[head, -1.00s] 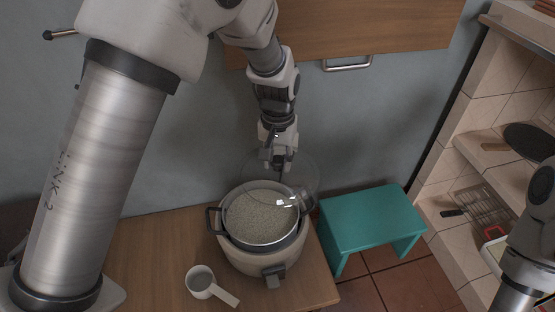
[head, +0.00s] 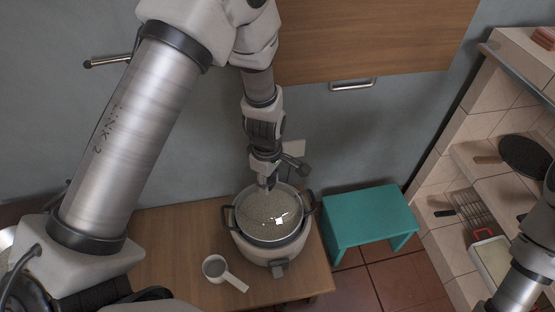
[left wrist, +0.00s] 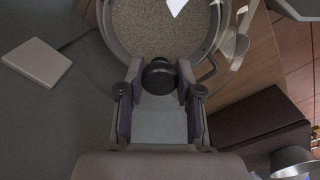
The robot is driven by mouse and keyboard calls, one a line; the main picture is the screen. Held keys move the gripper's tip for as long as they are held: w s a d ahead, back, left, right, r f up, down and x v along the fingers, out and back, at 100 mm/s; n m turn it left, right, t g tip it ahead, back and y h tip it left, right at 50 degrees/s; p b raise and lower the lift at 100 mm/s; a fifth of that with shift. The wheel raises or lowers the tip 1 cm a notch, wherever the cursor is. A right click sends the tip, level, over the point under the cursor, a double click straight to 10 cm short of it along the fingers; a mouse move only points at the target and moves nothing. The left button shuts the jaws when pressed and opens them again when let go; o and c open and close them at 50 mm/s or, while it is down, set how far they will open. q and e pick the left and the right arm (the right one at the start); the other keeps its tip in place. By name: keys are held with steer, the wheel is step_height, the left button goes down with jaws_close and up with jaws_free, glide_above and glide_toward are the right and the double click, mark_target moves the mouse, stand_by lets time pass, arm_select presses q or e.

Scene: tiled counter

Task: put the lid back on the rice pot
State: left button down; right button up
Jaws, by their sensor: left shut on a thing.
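The rice pot (head: 283,254) stands on the wooden table, a pale cooker with dark side handles and a front latch. Rice shows inside it through clear glass. The clear lid (head: 279,221) shows mainly by a bright glint over the pot's opening. My left gripper (head: 268,183) is above the back part of the opening. In the left wrist view, my left gripper (left wrist: 158,82) is shut on the lid's black knob (left wrist: 158,70), with the rice below. I cannot tell whether the lid's edge touches the pot's rim. My right gripper is out of view; only part of that arm shows.
A white measuring cup (head: 214,267) sits on the wooden table (head: 180,245), left of the pot. A teal stool (head: 368,220) stands to the right. A tiled shelf unit with a dark pan (head: 525,155) is farther right. The grey wall is close behind the pot.

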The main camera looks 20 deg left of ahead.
arm_select(q)
steer(key=shift+s+f+b, duration=0.1)
steer(key=shift+f+b, duration=0.2)
steer(key=shift+b, duration=0.05)
step_height(320, 180, down, 4)
steer(key=b, duration=0.4)
steer(key=shift+b, duration=0.4)
steer(key=shift+f, duration=1)
steer(key=shift+r+p, duration=0.15)
steer(key=shift+p, duration=0.55)
steer(key=shift+f+p, duration=0.2)
steer(key=shift+p, duration=0.2)
stand_by(0.5)
steer(key=shift+p, duration=0.45)
stand_by(0.5)
